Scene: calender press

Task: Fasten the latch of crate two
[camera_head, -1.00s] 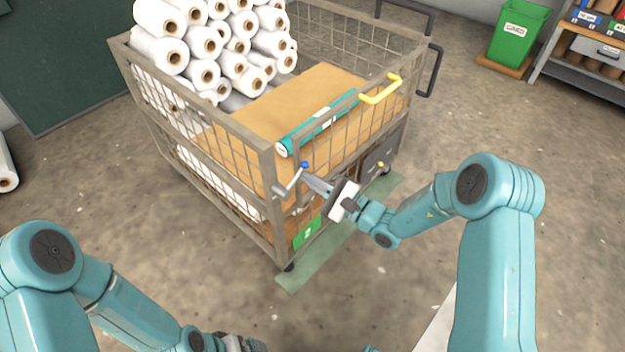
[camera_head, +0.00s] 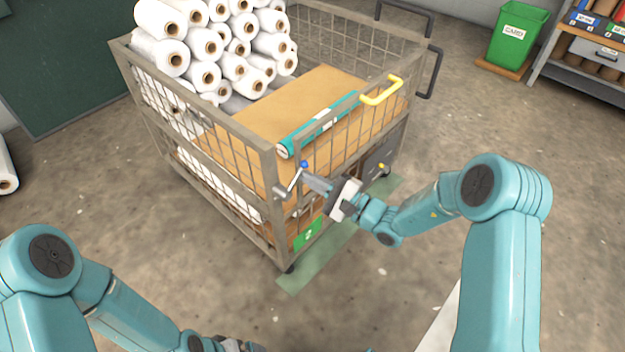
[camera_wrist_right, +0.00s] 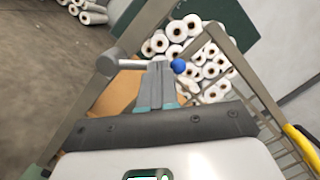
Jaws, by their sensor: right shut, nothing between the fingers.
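Crate two (camera_head: 273,145) is a mesh-sided cart with a green number label (camera_head: 307,234) low at its near corner. Its latch (camera_head: 292,181) is a thin grey lever with a blue knob (camera_head: 303,164), slanting up to the right from a pivot on the corner post. In the right wrist view the lever (camera_wrist_right: 132,64) and blue knob (camera_wrist_right: 178,66) lie across the fingertips. My right gripper (camera_head: 307,181) is shut and empty, its tips close beside the lever; I cannot tell whether they touch. My left gripper (camera_head: 238,345) is partly cut off at the bottom edge.
A green bin (camera_head: 517,33) and a shelf (camera_head: 590,60) stand at the back right. The floor in front is clear.

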